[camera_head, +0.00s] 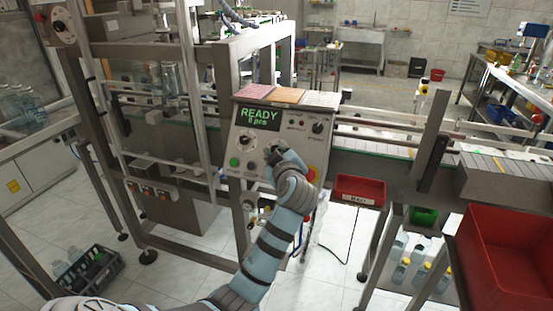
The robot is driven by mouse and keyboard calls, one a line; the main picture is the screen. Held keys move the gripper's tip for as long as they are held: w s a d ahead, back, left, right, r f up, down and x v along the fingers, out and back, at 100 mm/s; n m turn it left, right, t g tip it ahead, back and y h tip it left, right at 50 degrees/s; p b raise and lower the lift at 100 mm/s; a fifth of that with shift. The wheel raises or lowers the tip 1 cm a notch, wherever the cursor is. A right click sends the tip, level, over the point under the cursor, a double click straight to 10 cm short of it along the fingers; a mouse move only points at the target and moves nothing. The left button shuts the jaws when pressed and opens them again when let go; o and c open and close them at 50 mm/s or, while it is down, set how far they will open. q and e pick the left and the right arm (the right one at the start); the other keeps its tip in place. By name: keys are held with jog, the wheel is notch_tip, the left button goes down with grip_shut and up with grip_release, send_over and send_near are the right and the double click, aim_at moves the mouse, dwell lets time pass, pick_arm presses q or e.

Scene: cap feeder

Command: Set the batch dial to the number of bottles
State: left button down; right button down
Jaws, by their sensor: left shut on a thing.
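The control panel (240,168) of the machine stands in the middle, and its green display (260,117) reads READY with a small pcs count below, hard to read. My left gripper (272,152) is at the panel face, below the display, shut on what appears to be the batch dial; its fingers hide the dial and its setting. A round knob (247,140) shows left of the gripper, and a black knob (318,128) sits at the upper right. Clear bottles (170,80) stand inside the machine at the left. My right gripper is not in view.
A small red bin (359,190) hangs right of the panel, and a large red bin (510,262) is at the lower right. A dark crate (92,276) with bottles stands on the floor at left. A conveyor (375,145) runs rightward from the panel.

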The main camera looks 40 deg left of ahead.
pick_arm(q)
jog(key=n+g, duration=0.1)
jog(key=n, duration=0.1)
jog(key=n+g, duration=0.1)
jog(key=n, duration=0.1)
jog(key=n+g, duration=0.1)
jog(key=n, duration=0.1)
jog(key=shift+w+d+r+g, duration=0.1)
jog(key=shift+w+r+g, duration=0.15)
jog(key=shift+r+g, duration=0.15)
jog(key=n+g, duration=0.1)
jog(key=n+h, duration=0.1)
jog(key=n, duration=0.1)
jog(key=n+g+h, duration=0.1)
jog(key=shift+w+r+n+g, duration=0.15)
jog(key=shift+r+n+g, duration=0.15)
jog(key=shift+n, duration=0.1)
jog(key=shift+f, duration=0.1)
jog(key=c, duration=1.4)
grip_release()
jog(key=v, duration=1.1)
jog(key=shift+r, duration=0.5)
